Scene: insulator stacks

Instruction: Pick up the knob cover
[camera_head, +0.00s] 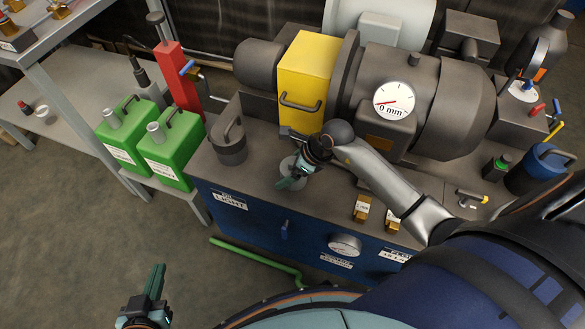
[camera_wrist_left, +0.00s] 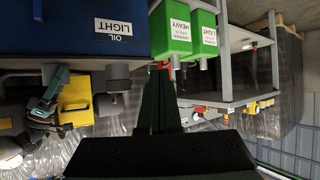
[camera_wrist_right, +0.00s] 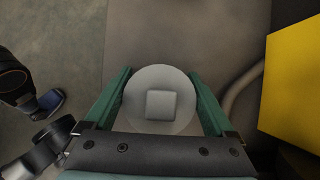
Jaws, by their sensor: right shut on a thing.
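The knob cover looks like a round light-grey disc with a raised square in its middle; it shows between the fingers in the right wrist view (camera_wrist_right: 160,82) and partly behind the gripper in the head view (camera_head: 287,165). My right gripper (camera_head: 293,180) is shut on it, with one teal finger at each side of the disc. It is at the front edge of the bench top, and I cannot tell whether the cover is clear of the surface. My left gripper (camera_head: 155,282) hangs low at the bottom left, away from the bench, with its fingers together and nothing visible between them.
The yellow box (camera_head: 309,72) with a handle and the dial gauge (camera_head: 394,99) stand behind the right gripper. A grey lidded pot (camera_head: 229,145) stands to its left. Green canisters (camera_head: 172,152) and a red pump (camera_head: 180,85) are further left. Small brass blocks (camera_head: 362,207) lie right.

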